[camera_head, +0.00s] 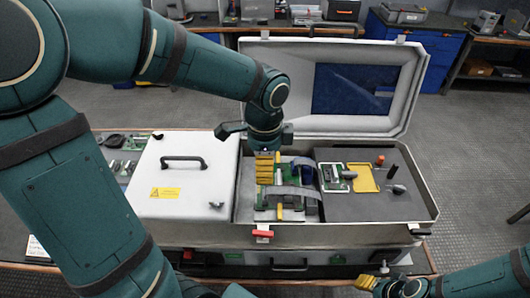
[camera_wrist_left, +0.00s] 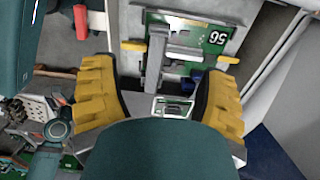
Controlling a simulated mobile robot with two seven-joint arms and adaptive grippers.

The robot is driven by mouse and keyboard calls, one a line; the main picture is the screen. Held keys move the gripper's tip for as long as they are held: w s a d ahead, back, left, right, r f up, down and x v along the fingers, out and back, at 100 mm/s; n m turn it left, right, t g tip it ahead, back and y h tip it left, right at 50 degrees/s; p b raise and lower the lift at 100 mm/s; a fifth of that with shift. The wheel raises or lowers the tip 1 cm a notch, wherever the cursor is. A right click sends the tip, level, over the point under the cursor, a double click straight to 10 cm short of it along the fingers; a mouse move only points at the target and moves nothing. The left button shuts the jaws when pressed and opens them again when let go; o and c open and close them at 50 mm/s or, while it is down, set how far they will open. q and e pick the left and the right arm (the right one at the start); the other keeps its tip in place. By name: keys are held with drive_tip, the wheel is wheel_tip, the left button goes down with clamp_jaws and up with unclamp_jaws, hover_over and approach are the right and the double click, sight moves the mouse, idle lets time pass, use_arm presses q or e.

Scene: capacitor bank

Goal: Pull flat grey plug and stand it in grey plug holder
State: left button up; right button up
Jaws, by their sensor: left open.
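My left gripper (camera_head: 265,168) points down over the open middle bay of the case, near green boards and a broad grey ribbon cable (camera_head: 288,192). In the left wrist view its yellow fingers (camera_wrist_left: 160,105) are apart, with nothing clearly held between them. I cannot tell for sure which grey part is the flat plug, and I cannot clearly identify the grey plug holder. My right gripper (camera_head: 400,287) is low at the front right, away from the bay.
The open lid (camera_head: 408,85) stands behind the bay. A white cover (camera_head: 185,195) with a black handle lies left. A dark panel (camera_head: 350,208) on the right carries a yellow frame (camera_head: 363,178) and small upright parts.

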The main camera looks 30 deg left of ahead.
sight(265, 191)
use_arm(q)
wheel_tip(265, 191, down, 13)
drive_tip(key=shift+r+b, duration=0.2)
drive_tip(key=shift+b, duration=1.05)
clamp_jaws()
